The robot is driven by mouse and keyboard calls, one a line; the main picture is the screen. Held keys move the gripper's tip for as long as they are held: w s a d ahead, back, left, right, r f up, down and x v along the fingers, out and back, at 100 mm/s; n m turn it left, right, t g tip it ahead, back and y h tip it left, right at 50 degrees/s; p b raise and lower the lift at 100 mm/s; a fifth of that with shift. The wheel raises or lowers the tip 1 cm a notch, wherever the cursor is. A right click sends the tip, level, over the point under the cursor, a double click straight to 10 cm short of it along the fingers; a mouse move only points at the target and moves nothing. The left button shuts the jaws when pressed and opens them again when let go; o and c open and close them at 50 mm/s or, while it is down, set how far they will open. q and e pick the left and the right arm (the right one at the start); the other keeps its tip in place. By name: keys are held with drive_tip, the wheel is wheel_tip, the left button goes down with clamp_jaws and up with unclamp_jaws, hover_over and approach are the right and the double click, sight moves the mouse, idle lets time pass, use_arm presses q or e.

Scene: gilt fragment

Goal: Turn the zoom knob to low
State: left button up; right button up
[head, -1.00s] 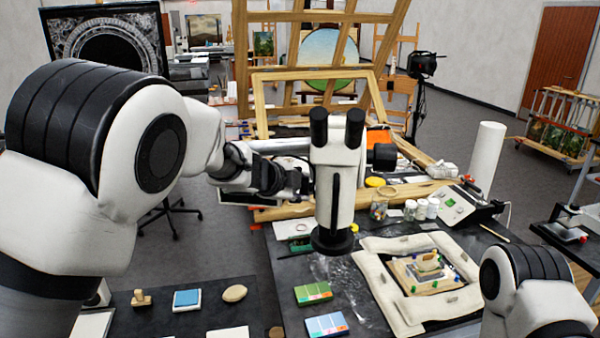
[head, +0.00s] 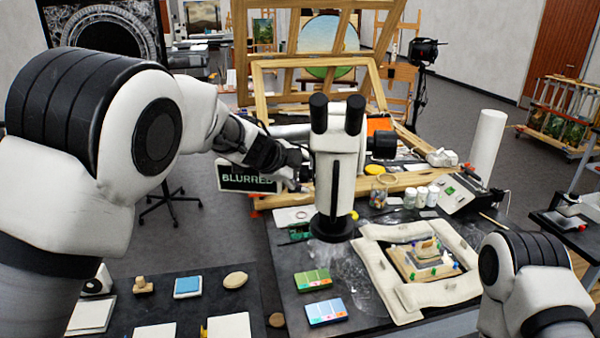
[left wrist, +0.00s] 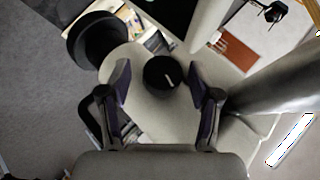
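The white microscope (head: 337,175) with two black eyepieces stands upright on the dark table in the head view. A round black knob (left wrist: 159,73) with a white mark sits on its pale body in the left wrist view. My left gripper (left wrist: 160,80) is open, with one dark finger on each side of the knob and a visible gap to each. In the head view my left gripper (head: 293,165) is at the microscope's left side, and the knob is hidden there. My right gripper is out of view; only part of the right arm shows at lower right.
A dark panel reading "BLURRED" (head: 248,178) shows left of the microscope. A black cylinder (head: 385,146) juts from its right side. A padded ring (head: 385,285) surrounds a gilt fragment (head: 426,256). Green (head: 312,280) and blue (head: 326,312) boxes lie in front.

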use_arm(q)
drive_tip(key=shift+r, duration=0.1)
drive_tip(key=v, duration=1.2)
drive_tip(key=shift+w+d, duration=0.1)
drive_tip(key=shift+w, duration=0.05)
